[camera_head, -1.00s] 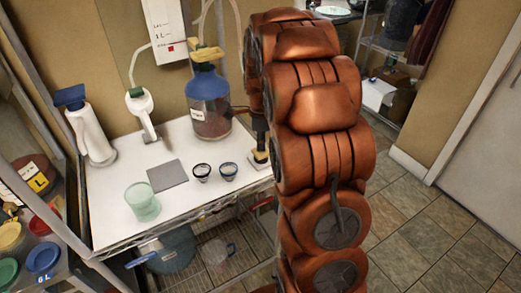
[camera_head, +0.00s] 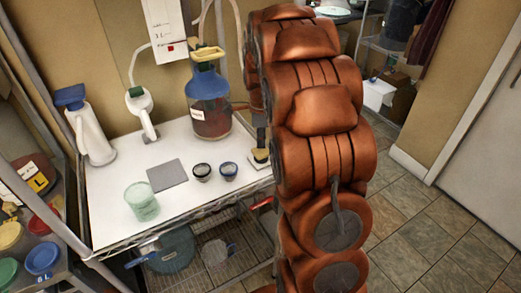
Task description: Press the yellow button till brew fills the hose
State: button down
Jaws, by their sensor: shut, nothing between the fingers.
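The yellow button (camera_head: 260,155) sits on a small box at the right end of the white table, partly hidden by my arm. My gripper (camera_head: 261,142) shows only as a narrow dark strip just above the button, shut and empty, pointing down. I cannot tell whether it touches the button. A blue-shouldered jug (camera_head: 209,86) with a yellow top and dark reddish brew inside stands left of it. A pale hose (camera_head: 233,18) loops above the jug. A thin reddish hose (camera_head: 241,107) runs from the jug towards the right, behind my arm.
The white table (camera_head: 110,215) holds a greenish glass (camera_head: 142,201), a grey square (camera_head: 167,175), two small dark-rimmed cups (camera_head: 202,172), a white bottle (camera_head: 89,127) and a white dispenser (camera_head: 141,112). Tiled floor (camera_head: 430,230) is free at right.

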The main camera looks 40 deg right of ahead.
aim_at(261, 150)
jog(key=shift+f+b, duration=0.65)
jog(key=shift+f, duration=0.9)
jog(key=shift+r, duration=1.8)
jog(key=shift+f, duration=0.65)
